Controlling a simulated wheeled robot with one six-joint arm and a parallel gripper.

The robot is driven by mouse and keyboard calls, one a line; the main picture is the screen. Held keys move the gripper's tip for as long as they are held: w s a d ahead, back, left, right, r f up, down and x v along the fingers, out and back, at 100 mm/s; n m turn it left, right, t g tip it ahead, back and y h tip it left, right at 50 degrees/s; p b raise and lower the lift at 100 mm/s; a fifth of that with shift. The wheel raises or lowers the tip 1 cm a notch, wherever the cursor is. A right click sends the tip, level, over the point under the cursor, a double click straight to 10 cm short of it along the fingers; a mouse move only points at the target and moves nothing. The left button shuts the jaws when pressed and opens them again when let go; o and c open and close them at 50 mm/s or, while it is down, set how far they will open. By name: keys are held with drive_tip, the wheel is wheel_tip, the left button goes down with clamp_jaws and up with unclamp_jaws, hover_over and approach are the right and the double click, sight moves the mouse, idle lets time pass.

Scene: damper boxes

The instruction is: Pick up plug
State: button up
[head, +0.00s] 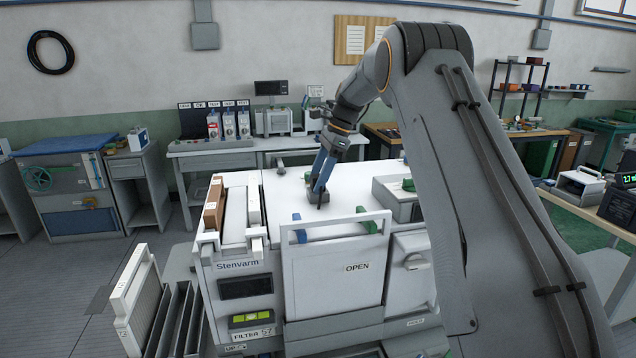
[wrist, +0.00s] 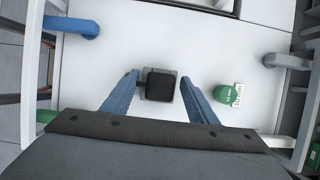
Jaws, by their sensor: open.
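My gripper (head: 321,183) points down over the white top of the Stenvarm machine, with its blue fingers apart. In the wrist view, the open fingers (wrist: 160,79) stand on either side of a small dark square block (wrist: 160,86) with a grey rim. It also shows as a grey block (head: 319,196) under the fingers in the head view. I see no contact between the fingers and the block. A green piece with a white label (wrist: 228,95) lies to the right of the fingers. No piece is marked as the plug; the block between the fingers may be it.
The machine's white top (head: 275,205) is mostly clear around the block. A white panel marked OPEN (head: 335,285) stands at its front, with blue (head: 299,230) and green (head: 367,221) parts at its top. A grey box (head: 392,200) sits to the right.

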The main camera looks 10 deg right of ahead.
clamp_jaws()
drive_tip(key=shift+r, duration=0.1)
